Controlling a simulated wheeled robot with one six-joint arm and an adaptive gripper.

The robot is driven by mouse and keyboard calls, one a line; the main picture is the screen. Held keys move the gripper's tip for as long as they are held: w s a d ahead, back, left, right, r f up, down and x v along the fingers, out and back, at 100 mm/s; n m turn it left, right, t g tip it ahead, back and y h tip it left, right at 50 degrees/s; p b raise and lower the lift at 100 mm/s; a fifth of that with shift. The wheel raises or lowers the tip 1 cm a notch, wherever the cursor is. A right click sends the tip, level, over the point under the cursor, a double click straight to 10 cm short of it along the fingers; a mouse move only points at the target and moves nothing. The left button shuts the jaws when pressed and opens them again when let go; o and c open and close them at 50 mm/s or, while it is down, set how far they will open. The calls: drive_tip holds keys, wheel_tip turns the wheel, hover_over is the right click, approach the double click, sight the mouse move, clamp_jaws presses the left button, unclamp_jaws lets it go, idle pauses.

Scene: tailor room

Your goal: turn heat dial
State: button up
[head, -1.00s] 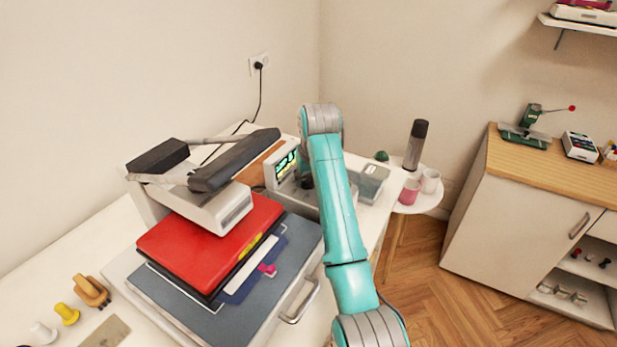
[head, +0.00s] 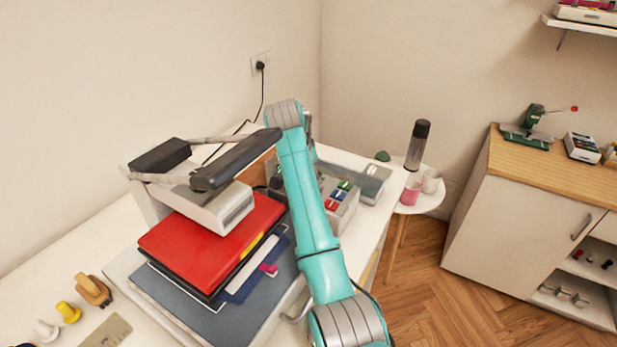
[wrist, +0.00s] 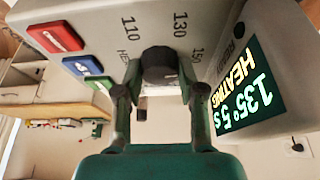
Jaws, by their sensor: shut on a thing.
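The heat dial (wrist: 159,64) is a dark round knob on a grey control box (wrist: 105,28). It shows in the wrist view, with the printed numbers 110, 130 and 150 around it. My gripper (wrist: 159,80) is shut on the dial, one finger on each side. A lit display (wrist: 250,98) on the box reads 135°, 5 s and HEATING, upside down in this view. In the head view the control box (head: 345,214) stands on the white table, partly behind my arm, which hides the dial and the gripper.
Red (wrist: 55,37), blue (wrist: 82,66) and green (wrist: 100,83) buttons sit beside the dial. Left of my arm is a press with a dark bar (head: 236,160), above a red folder (head: 190,247). A small round table (head: 430,200) with cups and a dark bottle stands at right.

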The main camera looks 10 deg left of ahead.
drive_tip(key=shift+m, duration=0.6)
drive_tip(key=o, duration=1.2)
drive_tip(key=shift+c, duration=0.2)
